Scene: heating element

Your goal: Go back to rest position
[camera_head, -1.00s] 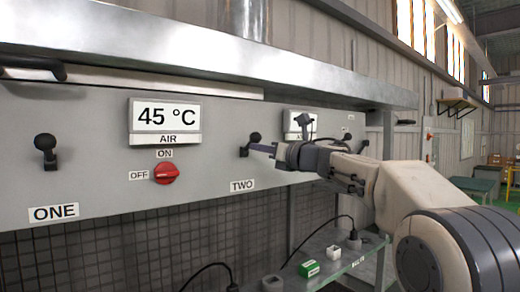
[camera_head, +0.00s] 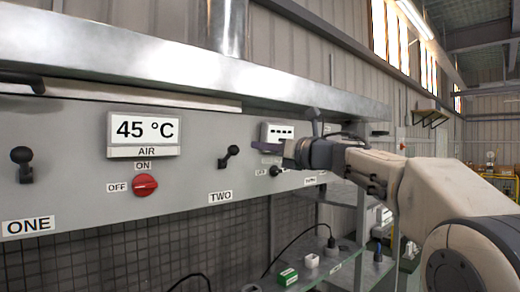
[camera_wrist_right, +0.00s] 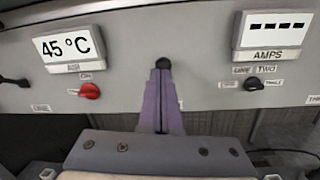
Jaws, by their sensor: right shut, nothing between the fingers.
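My right gripper (camera_head: 266,147) comes in from the right in the head view, in front of the grey control panel (camera_head: 75,130). Its purple fingers (camera_wrist_right: 160,80) are shut with nothing between them. In the head view a gap shows between the fingertips and the black lever (camera_head: 229,156) above the label TWO. In the wrist view a black knob (camera_wrist_right: 163,62) shows just beyond the fingertips. The lever above ONE (camera_head: 22,164) stands at the far left. My left gripper is not in view.
The AIR display (camera_head: 144,128) reads 45 °C, with a red ON/OFF knob (camera_head: 145,185) below. The AMPS display (camera_wrist_right: 270,29) shows dashes. A metal ledge (camera_head: 180,75) overhangs the panel. Below right is a glass shelf (camera_head: 320,272) with a green-and-white box (camera_head: 287,276).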

